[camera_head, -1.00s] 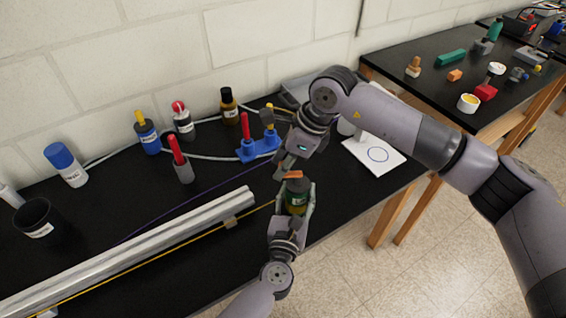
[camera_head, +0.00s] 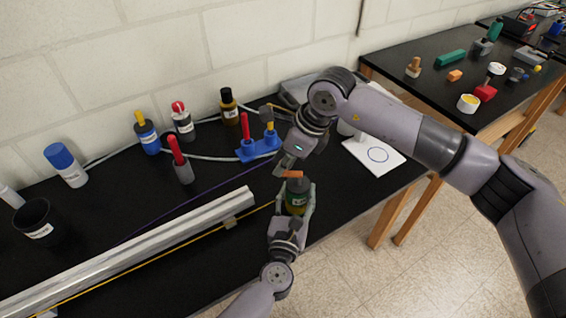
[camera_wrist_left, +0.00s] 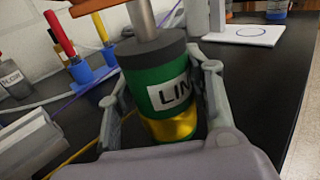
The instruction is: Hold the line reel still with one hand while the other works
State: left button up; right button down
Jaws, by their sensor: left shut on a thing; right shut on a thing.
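The line reel (camera_head: 297,198) is a green cylinder with a dark top, standing upright near the table's front edge. In the left wrist view, the reel (camera_wrist_left: 150,80) shows a white label, partly cut off, and yellow line wound low on it. My left gripper (camera_head: 293,207) is shut around its sides. A silver shaft (camera_wrist_left: 143,18) rises from its top to an orange crank bar (camera_head: 293,174). My right gripper (camera_head: 282,170) is above the reel, shut at the crank's left end; its fingers partly hide what they grip.
A long aluminium extrusion (camera_head: 130,250) lies left of the reel, with a yellow line (camera_head: 150,262) along it. A blue tool holder (camera_head: 258,149) and several bottles stand behind. A white sheet with a circle (camera_head: 376,155) lies to the right.

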jog(key=m, duration=0.1)
jog(key=w+m+t, duration=0.1)
jog(key=m, duration=0.1)
jog(key=m+h, duration=0.1)
jog(key=m, duration=0.2)
jog(key=w+d+m+t+h, duration=0.1)
jog(key=m, duration=0.2)
jog(key=w+m+t+h, duration=0.1)
jog(key=m, duration=0.2)
jog(key=shift+d, duration=0.35)
jog(key=shift+m, duration=0.3)
jog(key=c, duration=1.5)
grip_release()
jog(key=shift+d+r, duration=0.1)
jog(key=v, duration=1.1)
jog(key=shift+s+r, duration=0.25)
jog(key=shift+r, duration=0.05)
